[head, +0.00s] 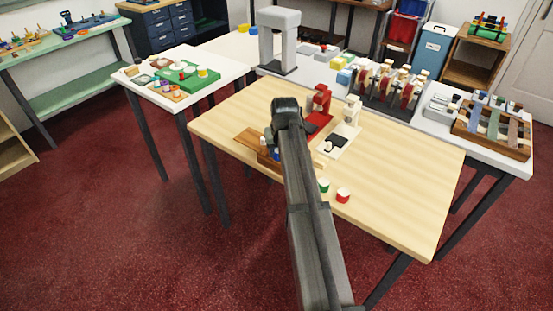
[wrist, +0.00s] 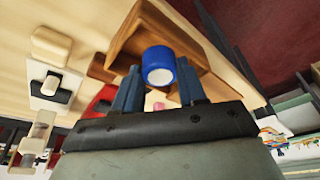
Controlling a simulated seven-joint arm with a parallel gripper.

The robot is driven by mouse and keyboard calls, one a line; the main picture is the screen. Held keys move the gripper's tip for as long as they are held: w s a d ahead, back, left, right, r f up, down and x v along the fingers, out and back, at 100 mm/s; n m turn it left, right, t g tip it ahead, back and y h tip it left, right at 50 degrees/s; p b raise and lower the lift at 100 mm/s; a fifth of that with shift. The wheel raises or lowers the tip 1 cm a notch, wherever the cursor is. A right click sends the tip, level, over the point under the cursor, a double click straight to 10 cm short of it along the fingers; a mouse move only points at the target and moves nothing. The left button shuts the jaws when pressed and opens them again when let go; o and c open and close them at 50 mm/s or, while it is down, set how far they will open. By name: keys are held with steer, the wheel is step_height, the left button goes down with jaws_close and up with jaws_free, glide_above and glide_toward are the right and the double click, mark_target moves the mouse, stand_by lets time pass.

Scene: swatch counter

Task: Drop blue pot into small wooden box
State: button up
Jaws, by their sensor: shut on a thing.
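The blue pot (wrist: 160,66), a short round cup with a pale inside, sits between the two dark fingers of my gripper (wrist: 158,74) in the wrist view. My gripper is shut on it. The small wooden box (wrist: 138,22) is brown and shows right behind the pot, its walls around the pot's outline. I cannot tell how far the pot is above the box or whether it is inside the rim.
A green pot (head: 323,186) and a red pot (head: 343,195) stand at the table's front edge. A red device (head: 320,102) and a white device (head: 346,130) stand behind the arm. The right part of the light wooden table (head: 410,180) is clear.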

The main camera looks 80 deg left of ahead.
steer(key=o, duration=1.1)
steer(key=shift+r, duration=0.1)
steer(key=v, duration=1.3)
steer(key=shift+w+d+r, duration=0.1)
steer(key=shift+d+r, duration=0.05)
steer(key=shift+r, duration=0.15)
